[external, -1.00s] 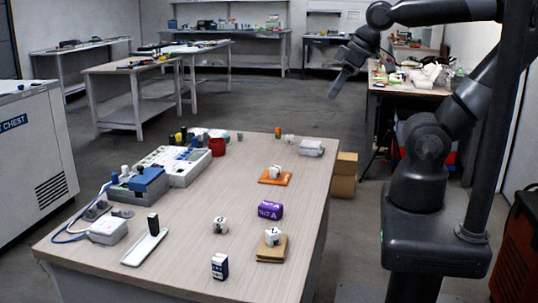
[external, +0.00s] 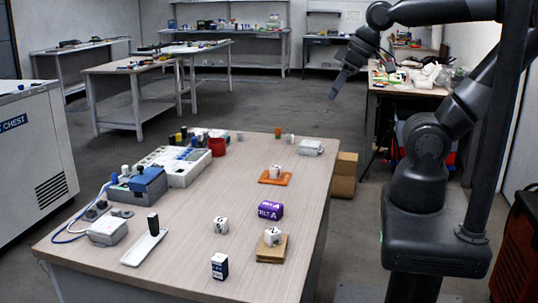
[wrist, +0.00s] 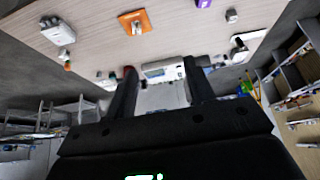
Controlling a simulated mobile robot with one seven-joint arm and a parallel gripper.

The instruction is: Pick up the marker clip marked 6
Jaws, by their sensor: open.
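Three small white clips with dark marks stand on the near table. One (external: 275,171) is on an orange pad, one (external: 272,237) is on a tan pad, and one (external: 220,225) stands directly on the tabletop. The marks are too small for me to tell which is the 6. In the wrist view, the orange-pad clip (wrist: 136,27) and the bare-table clip (wrist: 231,16) show near the top. My gripper (external: 335,93) is open and empty, raised well above and beyond the table's far right end. Its two fingers (wrist: 160,68) are apart in the wrist view.
A purple box (external: 270,210) stands between the pads, and a dark blue-and-white box (external: 220,266) is near the front. Instruments (external: 176,163), a red cup (external: 217,146) and a white tray (external: 138,252) line the left side. A grey block (external: 311,147) is at the far right.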

